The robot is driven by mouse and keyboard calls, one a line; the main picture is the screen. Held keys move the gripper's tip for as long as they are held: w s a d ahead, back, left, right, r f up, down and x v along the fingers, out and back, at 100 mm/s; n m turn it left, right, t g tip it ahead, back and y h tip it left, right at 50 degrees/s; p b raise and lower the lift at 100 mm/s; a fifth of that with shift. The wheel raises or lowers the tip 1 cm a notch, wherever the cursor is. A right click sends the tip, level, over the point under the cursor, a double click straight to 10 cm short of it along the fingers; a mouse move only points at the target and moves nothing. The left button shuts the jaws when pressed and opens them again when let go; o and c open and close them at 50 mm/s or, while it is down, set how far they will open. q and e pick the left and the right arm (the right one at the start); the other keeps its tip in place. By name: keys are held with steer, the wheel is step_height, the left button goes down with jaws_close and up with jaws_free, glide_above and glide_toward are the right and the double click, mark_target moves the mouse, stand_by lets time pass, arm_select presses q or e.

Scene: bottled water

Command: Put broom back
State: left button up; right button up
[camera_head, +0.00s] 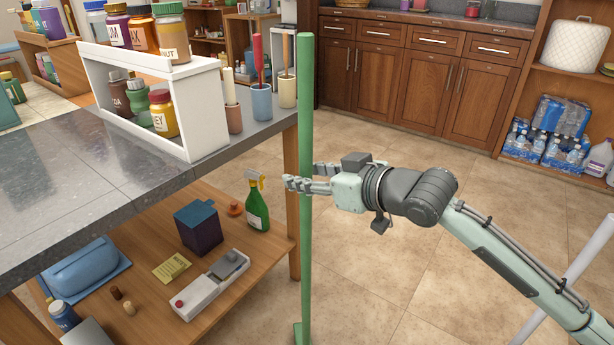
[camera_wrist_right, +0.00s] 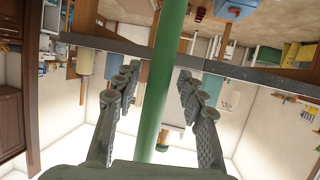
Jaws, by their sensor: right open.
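The broom is a tall green pole (camera_head: 305,235) standing nearly upright beside the table's right end, with a green base low in the head view. My right gripper (camera_head: 300,179) is at about mid-height on the pole, its fingers reaching to either side of it. In the right wrist view the green pole (camera_wrist_right: 165,70) passes between the two spread fingers of the right gripper (camera_wrist_right: 157,85), with gaps on both sides. The right gripper is open around the pole. My left gripper is not in view.
A grey-topped table (camera_head: 70,170) with a wooden lower shelf (camera_head: 150,235) is left of the pole. A white rack (camera_head: 205,110) of jars, several cups, and a green spray bottle (camera_head: 257,205) are close by. Tiled floor (camera_head: 400,270) is free toward the brown cabinets (camera_head: 420,90).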

steer(key=v, duration=1.2)
steer(key=d+f+m+h, duration=0.2)
steer(key=d+f+h, duration=0.15)
steer(key=f, duration=0.65)
steer(key=d+f+m+h, duration=0.25)
steer(key=d+f, duration=0.25)
steer(key=f, duration=0.6)
steer(key=s+d+f+m+g+h, duration=0.1)
steer(key=s+d+f+g+h, duration=0.1)
steer(key=s+d+f, duration=0.3)
steer(key=s+d+f+m+g+h, duration=0.1)
steer(key=s+d+f+g+h, duration=0.2)
steer(key=s+f, duration=1.1)
steer(key=shift+s+d+f+g, duration=0.3)
steer(key=shift+d+f+g, duration=0.65)
steer(key=shift+d, duration=0.3)
